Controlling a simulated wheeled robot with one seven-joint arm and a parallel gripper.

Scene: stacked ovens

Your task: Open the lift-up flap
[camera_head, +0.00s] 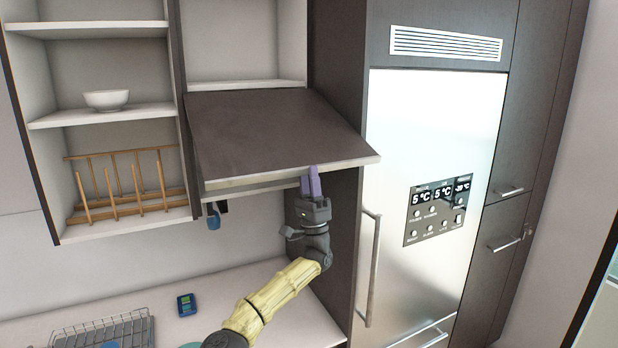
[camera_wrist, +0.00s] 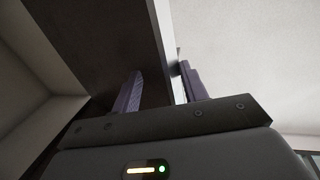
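The lift-up flap (camera_head: 270,132) is a dark brown panel with a pale edge on the upper cabinet, left of the fridge. It is tilted outward, its front edge standing away from the cabinet, so it is partly open. My gripper (camera_head: 311,180) is under the right part of the flap's front edge, pointing up, with purple fingers. In the wrist view my gripper's fingers (camera_wrist: 160,88) are spread apart. The flap's pale edge (camera_wrist: 164,45) runs between them, close to the right finger. Whether either finger touches it is not clear.
An open shelf (camera_head: 100,115) with a white bowl (camera_head: 106,100) and a wooden rack (camera_head: 125,185) is at left. The steel fridge (camera_head: 440,130) with its vertical handle (camera_head: 370,268) stands close at right. Below is a pale counter (camera_head: 240,290) with a dish rack (camera_head: 105,328).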

